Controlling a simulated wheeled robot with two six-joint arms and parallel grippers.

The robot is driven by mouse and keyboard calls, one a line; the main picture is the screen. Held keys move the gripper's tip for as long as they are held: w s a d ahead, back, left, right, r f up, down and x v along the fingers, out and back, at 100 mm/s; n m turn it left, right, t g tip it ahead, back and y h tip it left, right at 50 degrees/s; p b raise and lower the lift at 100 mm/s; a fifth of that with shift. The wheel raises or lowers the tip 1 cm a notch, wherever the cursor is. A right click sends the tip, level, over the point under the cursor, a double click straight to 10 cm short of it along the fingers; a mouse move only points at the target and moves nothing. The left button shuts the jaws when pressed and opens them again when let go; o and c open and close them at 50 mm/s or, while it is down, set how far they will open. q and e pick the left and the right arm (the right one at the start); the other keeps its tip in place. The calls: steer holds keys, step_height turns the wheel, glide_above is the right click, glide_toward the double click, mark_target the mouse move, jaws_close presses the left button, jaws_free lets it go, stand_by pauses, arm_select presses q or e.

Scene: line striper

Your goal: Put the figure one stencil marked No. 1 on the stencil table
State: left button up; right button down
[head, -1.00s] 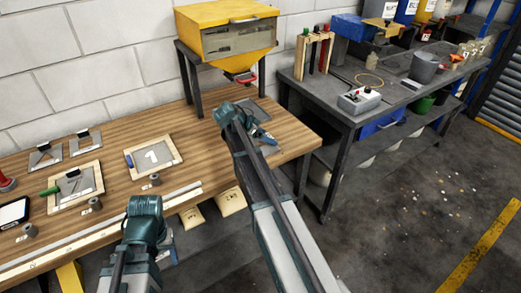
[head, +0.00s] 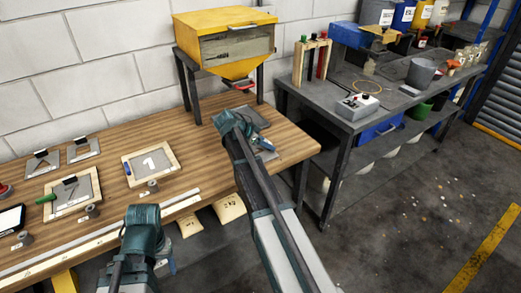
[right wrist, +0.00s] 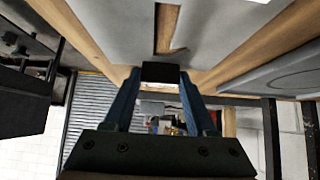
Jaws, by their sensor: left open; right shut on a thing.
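My right gripper (right wrist: 162,75) is shut on the black handle of a grey stencil plate (right wrist: 110,25). A slot like a figure one is cut in the plate, and wood shows through it. No "No. 1" mark can be read. In the head view my right gripper (head: 265,145) is over the right end of the wooden-topped table (head: 215,160), partly hidden by my arm. I cannot tell whether the plate touches the wood. My left gripper (head: 171,264) is open, mostly hidden behind its arm at the table's front edge.
A framed board with a white 1 (head: 151,163) lies mid-table. Left of it are a framed board with a handled plate (head: 75,195) and two grey plates. A yellow hopper (head: 225,40) stands behind my right arm. Another flat grey plate (head: 253,116) lies below it. A grey workbench (head: 345,118) stands right.

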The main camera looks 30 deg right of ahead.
steer(key=shift+r, duration=0.2)
steer(key=shift+r+p, duration=0.6)
steer(key=shift+p, duration=0.15)
step_height(320, 180, up, 3)
steer(key=p, duration=0.3)
steer(key=shift+f, duration=0.1)
steer(key=s+a, duration=0.8)
steer(key=s, duration=0.6)
steer(key=shift+r, duration=0.35)
